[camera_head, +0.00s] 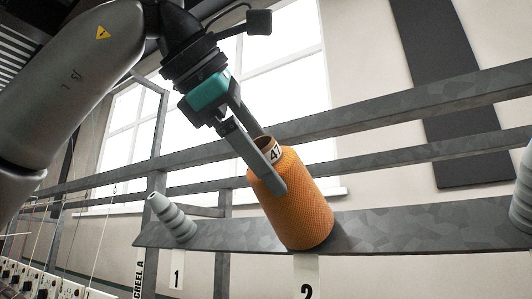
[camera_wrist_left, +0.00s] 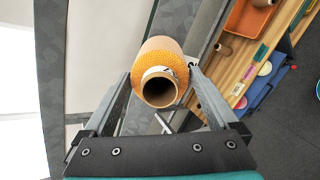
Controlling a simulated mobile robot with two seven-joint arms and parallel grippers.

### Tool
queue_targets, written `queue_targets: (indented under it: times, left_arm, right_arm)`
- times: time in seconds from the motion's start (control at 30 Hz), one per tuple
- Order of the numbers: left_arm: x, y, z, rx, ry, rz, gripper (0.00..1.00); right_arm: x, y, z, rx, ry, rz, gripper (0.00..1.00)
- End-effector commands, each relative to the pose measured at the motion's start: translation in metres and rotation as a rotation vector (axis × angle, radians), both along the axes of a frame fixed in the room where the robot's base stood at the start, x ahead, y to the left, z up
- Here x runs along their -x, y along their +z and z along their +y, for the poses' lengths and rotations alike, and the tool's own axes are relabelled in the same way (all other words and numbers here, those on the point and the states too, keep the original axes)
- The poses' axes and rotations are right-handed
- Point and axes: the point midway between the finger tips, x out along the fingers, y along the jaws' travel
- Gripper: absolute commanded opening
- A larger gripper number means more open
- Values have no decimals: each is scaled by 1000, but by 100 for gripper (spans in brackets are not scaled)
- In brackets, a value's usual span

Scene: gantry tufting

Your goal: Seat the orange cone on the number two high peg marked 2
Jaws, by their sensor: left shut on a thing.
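The orange cone (camera_head: 292,205) is a tapered yarn package with a tube at its upper end and a tag reading 47. It leans to the left over the high rail, directly above the label 2 (camera_head: 306,285). My left gripper (camera_head: 273,162) is shut on its upper, narrow end, with one finger on each side. In the left wrist view, the cone (camera_wrist_left: 157,47) sits between the fingers with its open tube (camera_wrist_left: 159,90) facing the camera. Peg 2 is hidden by the cone, so I cannot tell how far the cone is on it.
A bare grey stepped peg (camera_head: 172,216) stands on the rail (camera_head: 395,230) above label 1 (camera_head: 177,276). Another bare peg (camera_head: 523,195) is at the right edge. Grey bars run behind. In the left wrist view, a wooden shelf (camera_wrist_left: 238,75) lies below right.

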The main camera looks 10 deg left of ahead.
Motion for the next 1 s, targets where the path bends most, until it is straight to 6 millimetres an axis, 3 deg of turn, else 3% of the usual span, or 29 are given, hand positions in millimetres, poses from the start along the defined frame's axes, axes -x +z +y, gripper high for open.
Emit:
queue_targets:
  times: [0.77,0.8,0.87,1.0]
  left_arm:
    - [-4,-2,-1,2,1,-2,0]
    - [-4,-2,-1,2,1,-2,95]
    - [-4,-3,-1,2,0,-1,100]
    - [-4,-3,-1,0,1,2,100]
  right_arm:
    - [0,2,0,0,0,0,100]
    - [0,2,0,0,0,0,100]
    - [0,2,0,0,0,0,100]
    - [0,2,0,0,0,0,100]
